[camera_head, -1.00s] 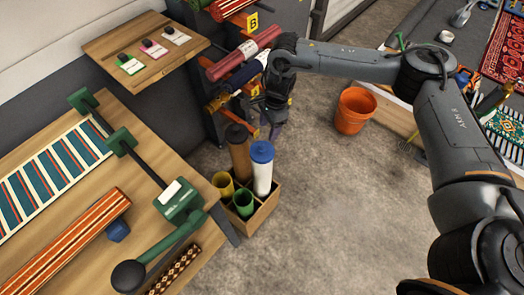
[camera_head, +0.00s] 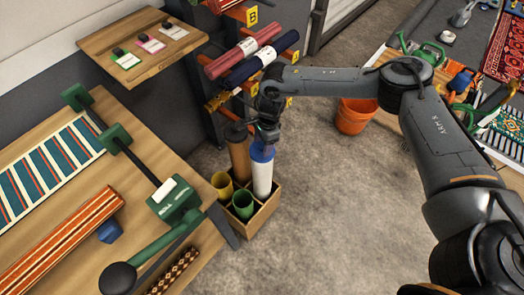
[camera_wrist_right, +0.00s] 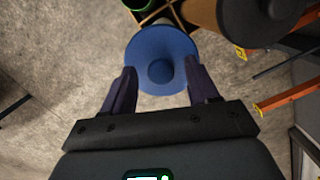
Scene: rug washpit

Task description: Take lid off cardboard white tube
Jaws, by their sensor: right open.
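The white cardboard tube (camera_head: 262,178) stands upright in a divided wooden crate (camera_head: 262,217). Its blue lid (camera_head: 262,151) is on its top end. In the right wrist view the lid (camera_wrist_right: 160,58) shows from above as a round blue disc with a raised knob. My right gripper (camera_head: 265,143) is at the lid, its fingers pointing down. In the right wrist view my right gripper (camera_wrist_right: 160,85) is open, with one finger on each side of the lid's near edge. I cannot tell whether the fingers touch it. My left gripper is not in view.
A brown tube (camera_head: 238,155) with a dark cap stands close beside the white one. A yellow tube (camera_head: 222,184) and a green tube (camera_head: 243,204) share the crate. Rolled rugs (camera_head: 243,50) lie on a rack behind. An orange bucket (camera_head: 355,116) stands right on open floor.

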